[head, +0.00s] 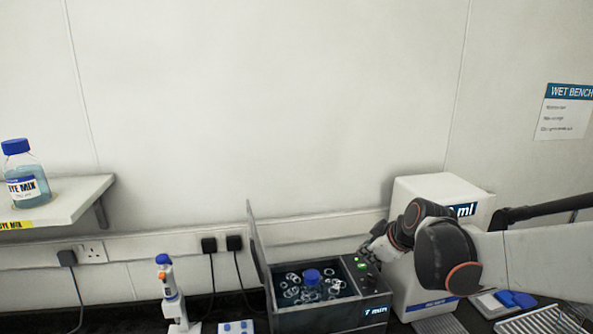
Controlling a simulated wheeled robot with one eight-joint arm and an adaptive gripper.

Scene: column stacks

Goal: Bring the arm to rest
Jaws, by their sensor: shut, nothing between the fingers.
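My arm reaches in from the right edge, with its dark rounded joint in front of a white box-shaped unit. My gripper (371,247) is small and dark at the arm's far end, above the right side of an open dark water bath (335,319). It is shut and holds nothing. Whether it touches the bath's control panel, where a green light shows, I cannot tell. A blue-capped bottle (312,276) stands in the bath among several pale rings.
The bath's lid (257,255) stands upright. A white unit (408,290) stands behind my arm. A pipette on a stand (168,285) is left of the bath. A shelf (75,204) at left holds a DYE MIX bottle (27,176).

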